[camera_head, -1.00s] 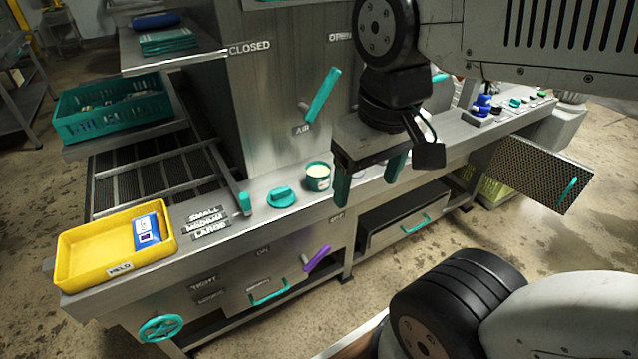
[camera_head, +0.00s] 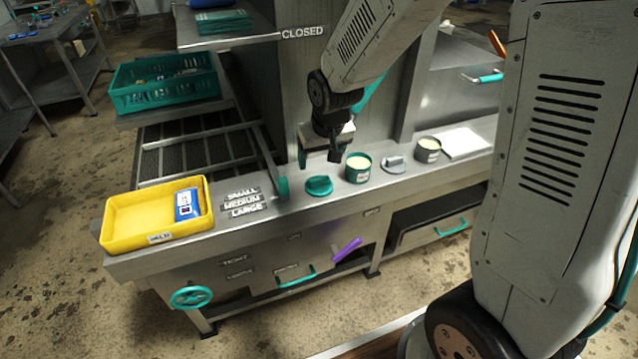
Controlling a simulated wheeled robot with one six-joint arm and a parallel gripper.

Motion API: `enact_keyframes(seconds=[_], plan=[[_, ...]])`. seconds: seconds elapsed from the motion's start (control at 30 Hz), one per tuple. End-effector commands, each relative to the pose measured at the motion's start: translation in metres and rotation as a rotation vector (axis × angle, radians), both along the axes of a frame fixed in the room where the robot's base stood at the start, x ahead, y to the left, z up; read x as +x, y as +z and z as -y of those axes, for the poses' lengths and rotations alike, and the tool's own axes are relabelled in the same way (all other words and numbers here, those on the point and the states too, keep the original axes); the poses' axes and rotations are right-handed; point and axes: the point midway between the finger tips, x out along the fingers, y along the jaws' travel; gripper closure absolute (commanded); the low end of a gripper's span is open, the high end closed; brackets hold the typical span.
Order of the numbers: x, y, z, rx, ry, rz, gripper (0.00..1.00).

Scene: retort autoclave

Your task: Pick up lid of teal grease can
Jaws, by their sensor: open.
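The teal lid (camera_head: 319,186) lies on the steel counter, with a raised grip on its top. The open teal grease can (camera_head: 358,170), with pale contents, stands upright just right of it. My gripper (camera_head: 319,162) is open and empty, with its fingers pointing down. In the picture it appears just above and behind the lid, apart from it. The exact height gap is hard to judge. The lid is not hidden by the fingers.
A grey lid (camera_head: 395,164) and a grey can (camera_head: 428,150) stand farther right, beside a white sheet (camera_head: 464,143). A yellow tray (camera_head: 112,232) holding a blue packet (camera_head: 187,205) sits at left. A teal-ended lever (camera_head: 283,187) is close left of the lid.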

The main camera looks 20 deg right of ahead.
Motion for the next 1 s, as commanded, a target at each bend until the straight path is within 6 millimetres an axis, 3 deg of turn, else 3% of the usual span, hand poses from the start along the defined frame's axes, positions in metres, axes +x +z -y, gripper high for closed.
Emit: enact_keyframes(seconds=[0.5,0.8,0.83,1.0], plan=[[0.011,-0.066,0.001,0.0,0.0,-0.004,0.25],[0.013,-0.071,0.001,0.0,-0.001,0.0,0.25],[0.013,-0.071,0.001,0.0,-0.001,-0.001,0.28],[0.013,-0.071,0.001,0.0,-0.001,-0.001,0.73]])
